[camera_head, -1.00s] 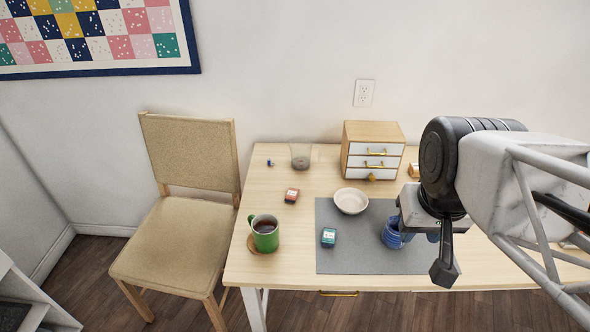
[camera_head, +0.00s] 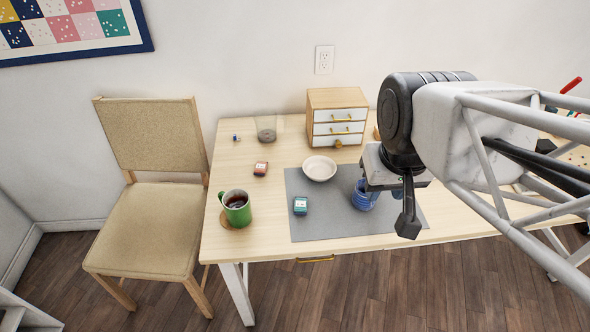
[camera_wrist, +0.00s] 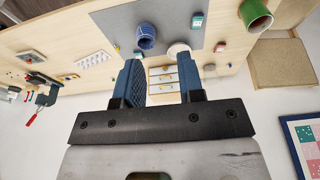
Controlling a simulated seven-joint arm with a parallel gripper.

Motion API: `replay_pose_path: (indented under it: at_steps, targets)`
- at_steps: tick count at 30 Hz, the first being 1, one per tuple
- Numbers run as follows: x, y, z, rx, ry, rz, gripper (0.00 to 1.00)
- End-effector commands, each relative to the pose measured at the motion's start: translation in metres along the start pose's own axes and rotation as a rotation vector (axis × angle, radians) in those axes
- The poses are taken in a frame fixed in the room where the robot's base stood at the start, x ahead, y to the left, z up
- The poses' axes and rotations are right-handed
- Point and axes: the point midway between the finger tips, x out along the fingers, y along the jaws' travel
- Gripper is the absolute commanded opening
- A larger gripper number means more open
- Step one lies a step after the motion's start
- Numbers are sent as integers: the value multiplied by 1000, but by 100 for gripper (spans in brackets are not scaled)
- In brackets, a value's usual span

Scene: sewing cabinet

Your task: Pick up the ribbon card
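Two small labelled blocks could be the ribbon card; I cannot tell which. A teal one with a white label (camera_head: 300,205) lies on the grey mat (camera_head: 330,228), left of the blue ribbed jar (camera_head: 362,196). A red one with a white label (camera_head: 261,168) lies on bare wood, left of the white bowl (camera_head: 319,168). In the wrist view the teal block (camera_wrist: 197,21) and red block (camera_wrist: 220,46) lie beyond and right of my fingers. My gripper (camera_wrist: 160,66) is open and empty, its blue fingers apart. In the head view it hangs near the jar, partly hidden.
A green mug (camera_head: 236,210) stands on a coaster at the table's left edge. A clear cup (camera_head: 266,128) and a small drawer cabinet (camera_head: 337,118) stand at the back. A chair (camera_head: 150,190) is at the left. Bare wood lies between mug and mat.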

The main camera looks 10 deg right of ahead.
Motion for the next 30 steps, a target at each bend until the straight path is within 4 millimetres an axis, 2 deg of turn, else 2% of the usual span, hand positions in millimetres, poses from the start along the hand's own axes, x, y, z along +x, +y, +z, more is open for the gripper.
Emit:
replay_pose_path:
  at_steps: [3,4,9,11,23,30]
  targets:
    - [0,0,0,0,0,0,36]
    - [0,0,0,0,0,0,39]
    - [0,0,0,0,0,0,65]
    - [0,0,0,0,0,0,71]
    - [2,-1,-4,1,-4,-1,71]
    - [18,-6,-27,12,-24,-4,71]
